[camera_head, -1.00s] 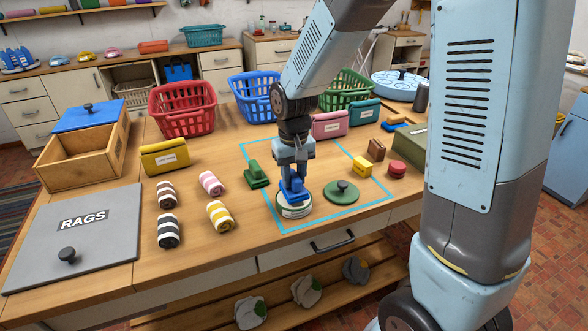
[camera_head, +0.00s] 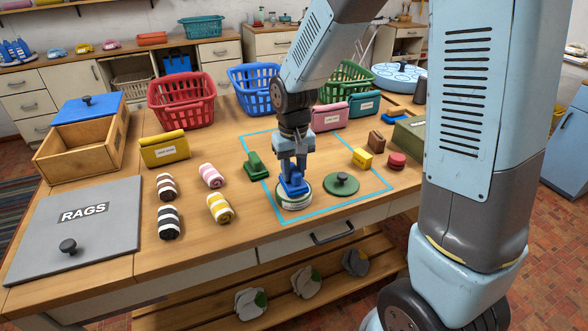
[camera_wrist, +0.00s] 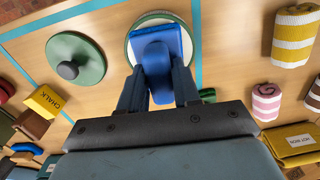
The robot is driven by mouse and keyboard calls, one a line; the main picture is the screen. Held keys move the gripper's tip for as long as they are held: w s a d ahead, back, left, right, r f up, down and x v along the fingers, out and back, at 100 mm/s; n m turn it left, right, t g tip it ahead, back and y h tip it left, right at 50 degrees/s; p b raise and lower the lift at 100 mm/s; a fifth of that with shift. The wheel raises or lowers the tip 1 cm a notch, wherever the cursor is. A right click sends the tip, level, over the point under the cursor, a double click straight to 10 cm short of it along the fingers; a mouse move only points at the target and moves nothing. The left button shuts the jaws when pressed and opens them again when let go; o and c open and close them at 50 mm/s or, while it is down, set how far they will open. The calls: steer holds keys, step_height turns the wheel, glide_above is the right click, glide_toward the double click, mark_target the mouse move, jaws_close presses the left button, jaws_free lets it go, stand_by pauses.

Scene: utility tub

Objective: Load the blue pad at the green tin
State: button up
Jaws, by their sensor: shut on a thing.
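The blue pad (camera_head: 293,184) is held by my gripper (camera_head: 293,176), which is shut on it. In the wrist view the blue pad (camera_wrist: 158,58) sits between my fingers (camera_wrist: 158,90) and over the round tin's pale opening. The green tin (camera_head: 294,202) stands inside the blue outline on the table. It also shows in the wrist view as a round rim (camera_wrist: 133,52). The pad is at the tin's top; whether it touches the contents is hidden. The green lid with a dark knob (camera_head: 341,184) lies on the table to the right of the tin.
A green pad-like block (camera_head: 256,164) stands left of the tin. A yellow chalk box (camera_head: 362,158), a brown block (camera_head: 376,140) and a red round item (camera_head: 397,160) stand to the right. Rolled striped cloths (camera_head: 219,208) lie to the left. The front table edge is close.

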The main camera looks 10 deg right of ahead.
mark_target(294, 168)
steer(key=shift+f, duration=0.5)
stand_by(1.3)
steer(key=shift+r, duration=3.55)
